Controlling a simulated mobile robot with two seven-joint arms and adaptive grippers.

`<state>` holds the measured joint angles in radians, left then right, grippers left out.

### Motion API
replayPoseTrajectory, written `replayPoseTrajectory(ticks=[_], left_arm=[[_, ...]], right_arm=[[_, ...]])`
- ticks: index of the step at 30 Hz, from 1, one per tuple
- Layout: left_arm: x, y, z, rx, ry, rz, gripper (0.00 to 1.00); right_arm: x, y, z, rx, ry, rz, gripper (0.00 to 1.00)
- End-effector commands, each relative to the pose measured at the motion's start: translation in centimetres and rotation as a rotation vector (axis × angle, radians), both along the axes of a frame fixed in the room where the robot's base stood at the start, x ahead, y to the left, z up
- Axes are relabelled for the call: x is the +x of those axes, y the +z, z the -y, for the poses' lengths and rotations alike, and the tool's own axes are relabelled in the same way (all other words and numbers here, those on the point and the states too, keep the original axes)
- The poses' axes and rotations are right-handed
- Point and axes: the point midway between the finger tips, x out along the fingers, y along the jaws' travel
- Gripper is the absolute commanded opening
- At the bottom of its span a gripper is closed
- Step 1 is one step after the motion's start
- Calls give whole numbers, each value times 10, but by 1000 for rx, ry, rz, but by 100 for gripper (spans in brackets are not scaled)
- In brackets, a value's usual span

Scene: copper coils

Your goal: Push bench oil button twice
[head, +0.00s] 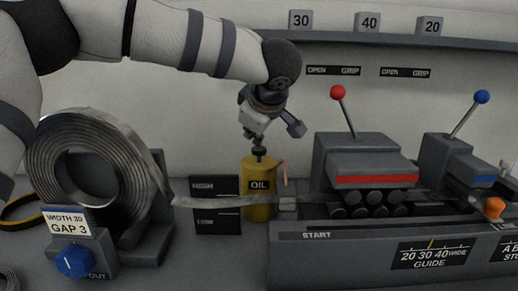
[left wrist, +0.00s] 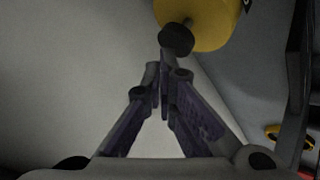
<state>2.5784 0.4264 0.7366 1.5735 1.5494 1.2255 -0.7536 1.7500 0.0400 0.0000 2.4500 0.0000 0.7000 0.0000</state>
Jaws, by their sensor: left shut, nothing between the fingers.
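The yellow can marked OIL (head: 261,205) stands upright on the bench behind the metal strip, with a black button (head: 259,151) on a short stem at its top. In the left wrist view, the yellow can (left wrist: 212,18) and its black button (left wrist: 176,38) show at the top. My left gripper (head: 256,140) points down right above the button, shut and empty. In the left wrist view its fingertips (left wrist: 164,75) meet close by the button; I cannot tell whether they touch it. My right gripper is out of view.
A coil (head: 50,150) of metal strip stands at left behind a blue knob (head: 74,261). To the right are a red-knobbed lever (head: 338,92), a blue-knobbed lever (head: 482,97) and rollers (head: 375,198). A shelf (head: 400,42) with numbered blocks runs above.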

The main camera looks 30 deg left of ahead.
Motion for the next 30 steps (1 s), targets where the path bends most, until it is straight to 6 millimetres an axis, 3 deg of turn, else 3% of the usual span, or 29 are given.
replayPoseTrajectory(ticks=[30], left_arm=[[0, -14, 0, 0, 0, -3, 0]], right_arm=[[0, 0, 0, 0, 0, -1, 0]])
